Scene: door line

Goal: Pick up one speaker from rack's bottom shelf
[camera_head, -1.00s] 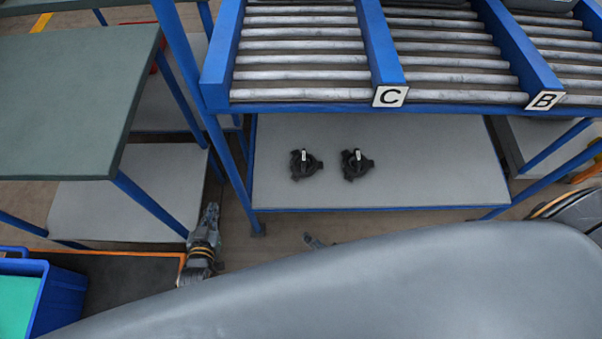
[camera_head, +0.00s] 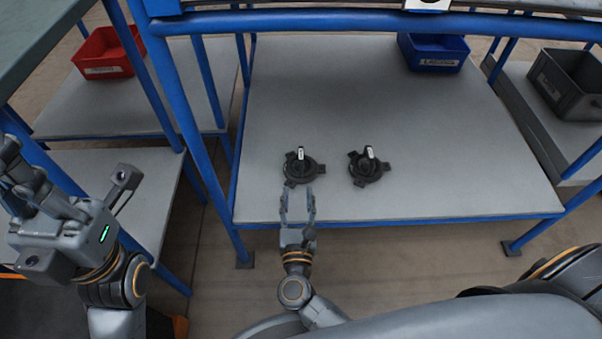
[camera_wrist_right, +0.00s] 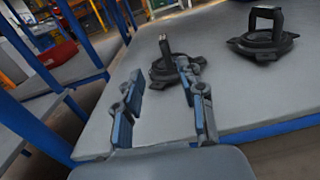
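Two black round speakers with lugs and a white-tipped upright part lie on the rack's grey bottom shelf (camera_head: 440,130). The left speaker (camera_head: 303,168) and the right speaker (camera_head: 368,168) are a short way apart. My right gripper (camera_head: 297,193) is open and empty at the shelf's front edge, just in front of the left speaker. In the right wrist view the left speaker (camera_wrist_right: 172,68) sits just beyond the open fingertips (camera_wrist_right: 161,76), and the right speaker (camera_wrist_right: 263,42) stands off to the right. My left gripper (camera_head: 28,185) is at the far left, away from the speakers; its finger opening is unclear.
A blue bin (camera_head: 433,53) stands at the back right of the shelf. A red bin (camera_head: 107,53) is on the neighbouring left shelf, and a dark grey bin (camera_head: 568,83) is at right. A blue post (camera_head: 203,145) stands left of my right gripper. The shelf's middle is clear.

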